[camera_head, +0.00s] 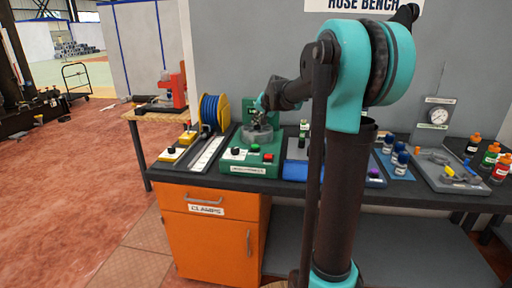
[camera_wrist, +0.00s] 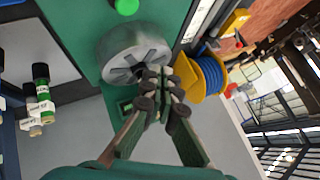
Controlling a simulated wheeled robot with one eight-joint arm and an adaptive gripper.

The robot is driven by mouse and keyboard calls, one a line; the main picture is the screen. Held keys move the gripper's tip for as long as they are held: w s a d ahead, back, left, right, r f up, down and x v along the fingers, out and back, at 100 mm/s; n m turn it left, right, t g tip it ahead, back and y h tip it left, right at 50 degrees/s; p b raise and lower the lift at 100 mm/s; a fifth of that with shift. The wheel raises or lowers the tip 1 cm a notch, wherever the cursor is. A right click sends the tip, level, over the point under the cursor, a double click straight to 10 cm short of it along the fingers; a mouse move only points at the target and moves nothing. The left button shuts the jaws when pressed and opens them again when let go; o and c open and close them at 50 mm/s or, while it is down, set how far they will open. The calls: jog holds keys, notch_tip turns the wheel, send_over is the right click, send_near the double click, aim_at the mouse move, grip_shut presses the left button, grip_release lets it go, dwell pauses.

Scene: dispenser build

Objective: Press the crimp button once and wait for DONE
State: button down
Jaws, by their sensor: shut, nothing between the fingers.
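The green crimping machine (camera_head: 250,168) stands on the bench. Its front panel has a black knob (camera_head: 236,151), a green button (camera_head: 255,148) and a red button (camera_head: 268,157). The front label is too small to read surely. The green button shows at the top edge of the wrist view (camera_wrist: 125,6). The round grey crimp head (camera_wrist: 133,52) sits behind the buttons. My gripper (camera_wrist: 153,82) is shut and empty, over the rear part of the crimp head and apart from the green button. A small display (camera_head: 255,110) behind the head is partly hidden; its text is unreadable.
A blue hose reel (camera_head: 215,112) in a yellow frame stands left of the machine. A pressure gauge (camera_head: 438,115) and a grey tray (camera_head: 450,178) are at right. An orange cabinet (camera_head: 212,235) is below.

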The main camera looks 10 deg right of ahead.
aim_at(256, 146)
jog(key=shift+f, duration=4.35)
jog(key=shift+f, duration=0.15)
jog(key=shift+f, duration=0.25)
jog(key=shift+f, duration=0.55)
jog(key=shift+r, duration=0.95)
jog(key=shift+r, duration=2.55)
